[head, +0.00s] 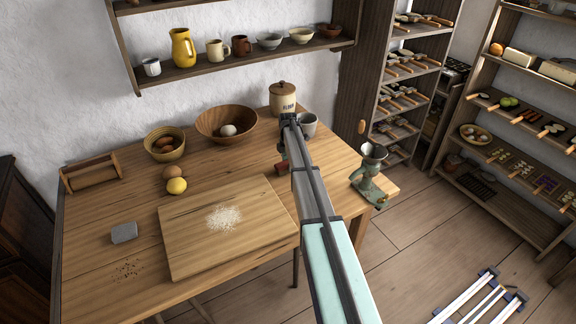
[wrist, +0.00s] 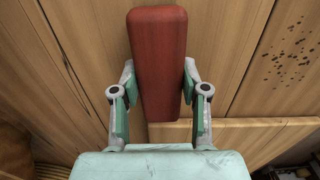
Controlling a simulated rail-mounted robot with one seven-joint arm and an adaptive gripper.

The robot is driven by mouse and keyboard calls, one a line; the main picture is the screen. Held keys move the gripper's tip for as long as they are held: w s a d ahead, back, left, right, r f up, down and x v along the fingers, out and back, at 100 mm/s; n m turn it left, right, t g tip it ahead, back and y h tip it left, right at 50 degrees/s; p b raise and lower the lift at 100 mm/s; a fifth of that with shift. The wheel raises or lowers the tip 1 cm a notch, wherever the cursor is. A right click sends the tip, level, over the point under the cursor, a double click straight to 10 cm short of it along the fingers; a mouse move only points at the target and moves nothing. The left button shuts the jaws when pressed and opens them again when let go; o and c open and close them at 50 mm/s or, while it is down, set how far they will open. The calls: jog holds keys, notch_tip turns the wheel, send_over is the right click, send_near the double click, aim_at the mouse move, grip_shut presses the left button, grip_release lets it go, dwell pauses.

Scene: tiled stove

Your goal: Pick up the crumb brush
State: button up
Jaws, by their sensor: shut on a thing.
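The crumb brush shows in the wrist view as a long red wooden block (wrist: 158,60) with rounded edges; no bristles are visible. My gripper (wrist: 160,100) is shut on it, with one green-padded finger against each long side. My arm hides most of the fingers there. I cannot tell whether the brush touches the tabletop.
The wooden table (head: 90,225) holds a cutting board (head: 180,250) with flour, a grey block (head: 124,232), a lemon (head: 177,186), bowls (head: 165,155), a flour jar (head: 283,98) and a grey cup (head: 308,124). A green grinder (head: 370,180) stands at the right edge. Dark crumbs (head: 128,270) lie front left.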

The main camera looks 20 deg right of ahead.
notch_tip(320, 180, up, 20)
jog(key=b, duration=0.5)
jog(key=shift+f, duration=0.1)
